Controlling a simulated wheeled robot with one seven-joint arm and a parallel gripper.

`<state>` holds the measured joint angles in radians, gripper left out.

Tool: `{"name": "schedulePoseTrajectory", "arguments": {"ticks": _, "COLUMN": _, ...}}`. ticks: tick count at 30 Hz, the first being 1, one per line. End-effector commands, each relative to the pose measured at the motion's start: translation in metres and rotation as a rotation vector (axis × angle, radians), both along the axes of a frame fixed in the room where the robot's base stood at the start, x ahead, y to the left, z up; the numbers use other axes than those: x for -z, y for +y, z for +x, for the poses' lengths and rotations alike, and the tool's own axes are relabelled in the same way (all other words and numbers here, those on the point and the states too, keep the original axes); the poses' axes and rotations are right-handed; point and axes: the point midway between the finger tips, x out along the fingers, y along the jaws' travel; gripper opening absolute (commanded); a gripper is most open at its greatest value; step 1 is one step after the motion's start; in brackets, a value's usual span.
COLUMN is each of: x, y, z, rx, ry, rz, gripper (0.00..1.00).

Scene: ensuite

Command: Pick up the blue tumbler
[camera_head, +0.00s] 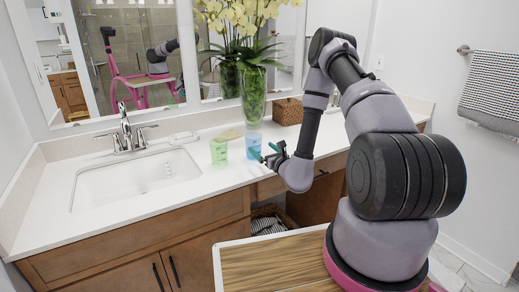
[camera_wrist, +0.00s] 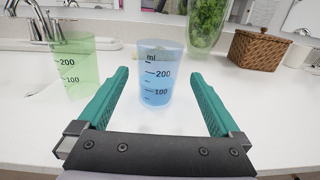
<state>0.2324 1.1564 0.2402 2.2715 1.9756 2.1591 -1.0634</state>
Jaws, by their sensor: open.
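The blue tumbler (camera_head: 254,146) stands upright on the white counter, to the right of the sink. In the wrist view the blue tumbler (camera_wrist: 158,76) has dark measuring marks and sits ahead of the gap between my fingers. My gripper (camera_head: 264,154) is at the counter's front side, close to the tumbler. In the wrist view my gripper (camera_wrist: 158,92) is open, with its teal fingers spread to either side of the tumbler's line. Nothing is held. I cannot tell whether the fingertips reach beside the tumbler.
A green tumbler (camera_head: 219,152) stands just left of the blue one. Behind are a glass vase (camera_head: 254,96) with yellow flowers and a wicker box (camera_head: 288,111). The sink (camera_head: 135,180) and faucet (camera_head: 125,130) are at the left. The counter (camera_wrist: 285,105) right of the gripper is clear.

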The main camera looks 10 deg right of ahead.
Motion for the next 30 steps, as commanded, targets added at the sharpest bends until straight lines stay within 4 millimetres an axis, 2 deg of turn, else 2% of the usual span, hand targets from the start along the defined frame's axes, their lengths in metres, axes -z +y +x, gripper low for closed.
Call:
{"name": "schedulePoseTrajectory", "arguments": {"ticks": 9, "x": 0.001, "y": 0.011, "z": 0.043, "rx": 0.007, "ry": 0.000, "rz": -0.001, "gripper": 1.00}}
{"name": "schedulePoseTrajectory", "arguments": {"ticks": 16, "x": 0.000, "y": 0.018, "z": 0.060, "rx": 0.007, "ry": 0.001, "rz": -0.001, "gripper": 1.00}}
{"name": "schedulePoseTrajectory", "arguments": {"ticks": 24, "x": -0.002, "y": 0.031, "z": 0.096, "rx": 0.006, "ry": 0.001, "rz": -0.001, "gripper": 1.00}}
{"name": "schedulePoseTrajectory", "arguments": {"ticks": 30, "x": -0.002, "y": 0.033, "z": 0.101, "rx": 0.006, "ry": 0.002, "rz": 0.000, "gripper": 1.00}}
